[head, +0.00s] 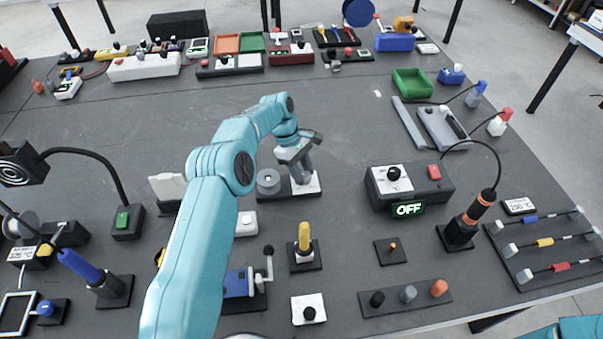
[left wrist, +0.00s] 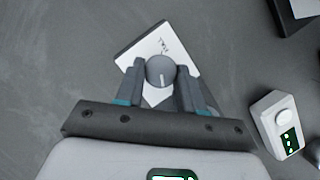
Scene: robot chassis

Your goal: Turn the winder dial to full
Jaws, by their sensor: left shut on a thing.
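The winder (head: 269,181) stands near the middle of the table, with a grey spool on the left of its dark base and a white plate on the right. In the left wrist view, the round grey dial (left wrist: 160,70) sits over the white plate (left wrist: 146,46), which bears small dark marks. A pale pointer line on the dial runs toward the bottom of that view. My left gripper (head: 301,172) points down over the white plate, its fingers on either side of the dial and shut on it. In the head view the gripper mostly hides the dial. My right gripper is out of view.
A control box with an OFF display (head: 408,210) stands to the right of the winder. A white box (head: 246,222) and a yellow-handled switch (head: 304,236) stand nearer the front. Open table lies behind and left of the winder.

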